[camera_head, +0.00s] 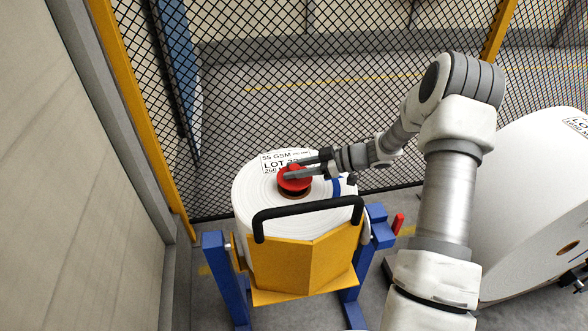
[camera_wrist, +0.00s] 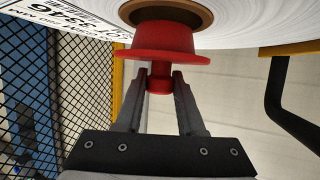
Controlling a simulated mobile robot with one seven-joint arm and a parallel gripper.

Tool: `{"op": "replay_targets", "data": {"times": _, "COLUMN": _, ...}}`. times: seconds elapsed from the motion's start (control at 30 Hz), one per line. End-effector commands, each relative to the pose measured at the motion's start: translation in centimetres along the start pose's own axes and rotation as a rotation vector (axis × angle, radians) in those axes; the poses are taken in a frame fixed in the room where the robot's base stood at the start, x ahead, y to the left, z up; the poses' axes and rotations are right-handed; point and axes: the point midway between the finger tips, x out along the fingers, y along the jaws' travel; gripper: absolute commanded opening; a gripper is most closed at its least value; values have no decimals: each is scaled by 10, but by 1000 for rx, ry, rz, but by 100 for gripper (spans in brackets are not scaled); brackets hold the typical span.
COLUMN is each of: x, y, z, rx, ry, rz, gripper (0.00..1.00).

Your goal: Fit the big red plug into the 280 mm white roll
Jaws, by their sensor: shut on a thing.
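The white roll (camera_head: 255,215) stands on end in a yellow and blue cradle, with a printed label on its top face. Its brown core (camera_head: 297,195) shows just below the red plug (camera_head: 295,181); the core rim also shows in the wrist view (camera_wrist: 205,14). My gripper (camera_head: 297,176) is shut on the knob of the red plug (camera_wrist: 160,55). The plug's wide flange is apart from the roll face, and its narrower body points at the core. I cannot tell whether the body's end is inside the core opening.
The yellow cradle (camera_head: 290,262) has a black handle (camera_head: 308,208) arching near the roll's front edge. Blue posts (camera_head: 222,265) stand beside it. A mesh fence (camera_head: 300,110) is behind, a wall (camera_head: 70,170) at left, and a larger white roll (camera_head: 530,190) at right.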

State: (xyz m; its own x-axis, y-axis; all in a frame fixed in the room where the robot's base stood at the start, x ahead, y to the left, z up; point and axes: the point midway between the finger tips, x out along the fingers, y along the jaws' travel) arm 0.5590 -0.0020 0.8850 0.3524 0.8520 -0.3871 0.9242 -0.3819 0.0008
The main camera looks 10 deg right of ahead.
Motion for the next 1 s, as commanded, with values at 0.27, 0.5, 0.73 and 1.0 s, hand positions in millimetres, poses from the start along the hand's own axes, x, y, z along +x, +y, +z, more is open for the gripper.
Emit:
{"op": "replay_targets", "data": {"times": 0.27, "x": 3, "y": 0, "z": 7, "rx": 0, "ry": 1, "rz": 0, "gripper": 0}}
{"op": "replay_targets", "data": {"times": 0.5, "x": 7, "y": 0, "z": 15, "rx": 0, "ry": 2, "rz": 0, "gripper": 0}}
{"op": "replay_targets", "data": {"times": 0.73, "x": 9, "y": 0, "z": 19, "rx": 0, "ry": 2, "rz": 1, "gripper": 0}}
{"op": "replay_targets", "data": {"times": 1.0, "x": 9, "y": 0, "z": 19, "rx": 0, "ry": 2, "rz": 1, "gripper": 0}}
